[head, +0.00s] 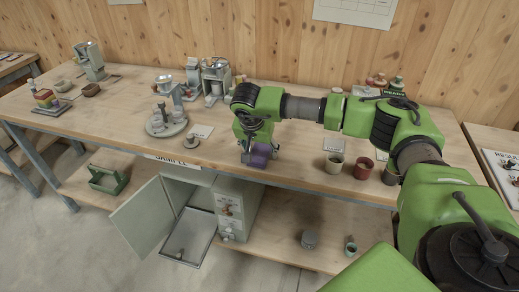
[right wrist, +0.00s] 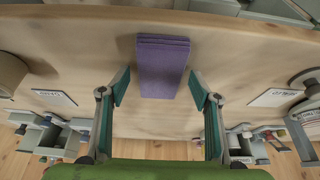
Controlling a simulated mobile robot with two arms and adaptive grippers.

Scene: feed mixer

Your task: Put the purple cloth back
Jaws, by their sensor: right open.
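The purple cloth (head: 259,159) lies folded on the wooden workbench near its front edge. In the right wrist view the cloth (right wrist: 163,66) is a narrow folded rectangle, flat on the wood. My right gripper (head: 260,154) is above the cloth, pointing down and partly hiding it in the head view. In the right wrist view my right gripper (right wrist: 159,88) is open, with one finger on each side of the cloth's near end and clear gaps between. My left gripper is not in view.
Under the workbench (head: 310,178) stands a grey cabinet (head: 238,205) with its door open. A round tray (head: 166,126) and metal devices (head: 216,78) are left of my gripper. Several cups (head: 362,168) are at right. A green caddy (head: 108,180) is on the lower shelf.

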